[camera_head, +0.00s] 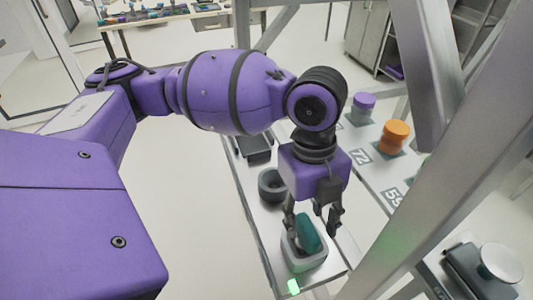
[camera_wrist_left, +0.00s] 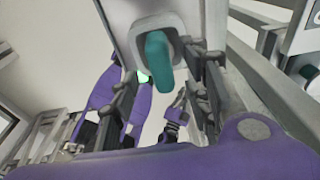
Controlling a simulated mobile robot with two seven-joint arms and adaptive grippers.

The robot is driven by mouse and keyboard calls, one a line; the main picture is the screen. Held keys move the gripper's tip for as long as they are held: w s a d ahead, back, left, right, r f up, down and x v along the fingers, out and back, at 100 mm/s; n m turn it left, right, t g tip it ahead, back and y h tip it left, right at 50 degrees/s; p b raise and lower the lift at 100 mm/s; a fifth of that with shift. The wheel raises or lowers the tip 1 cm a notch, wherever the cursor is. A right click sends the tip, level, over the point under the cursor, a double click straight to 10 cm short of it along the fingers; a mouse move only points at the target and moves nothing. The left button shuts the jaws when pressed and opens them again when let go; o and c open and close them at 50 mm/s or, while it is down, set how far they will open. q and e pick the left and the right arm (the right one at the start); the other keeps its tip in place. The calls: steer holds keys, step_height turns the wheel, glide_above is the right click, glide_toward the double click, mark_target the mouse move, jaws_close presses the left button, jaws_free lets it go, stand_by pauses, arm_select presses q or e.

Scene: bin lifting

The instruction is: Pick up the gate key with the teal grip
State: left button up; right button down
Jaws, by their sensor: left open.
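The gate key's teal grip (camera_head: 307,233) stands up out of a light grey square holder (camera_head: 304,262) near the front end of the narrow table. My left gripper (camera_head: 312,220) is open just above it, with its fingers pointing down and spread on either side of the grip. In the left wrist view the teal grip (camera_wrist_left: 158,62) shows in the grey holder (camera_wrist_left: 140,28), between the two open fingers (camera_wrist_left: 163,90). I cannot tell whether a finger touches it. The key's lower part is hidden in the holder. My right gripper is not in view.
A dark round bowl (camera_head: 271,185) and a black tray (camera_head: 255,149) stand behind the holder on the same table. A purple cylinder (camera_head: 363,106) and an orange cylinder (camera_head: 394,137) stand on numbered spots farther right. A grey metal post (camera_head: 450,150) slants across the right side.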

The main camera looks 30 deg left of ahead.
mark_target(308, 225)
arm_select(q)
step_height(308, 225, down, 3)
steer(key=shift+d, duration=0.1)
steer(key=shift+f, duration=0.35)
steer(key=shift+c, duration=0.2)
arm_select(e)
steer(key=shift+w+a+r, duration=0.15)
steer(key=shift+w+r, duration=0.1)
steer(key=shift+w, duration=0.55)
arm_select(q)
steer(key=shift+r, duration=0.1)
steer(key=c, duration=0.5)
steer(key=shift+d, duration=0.1)
jaws_close()
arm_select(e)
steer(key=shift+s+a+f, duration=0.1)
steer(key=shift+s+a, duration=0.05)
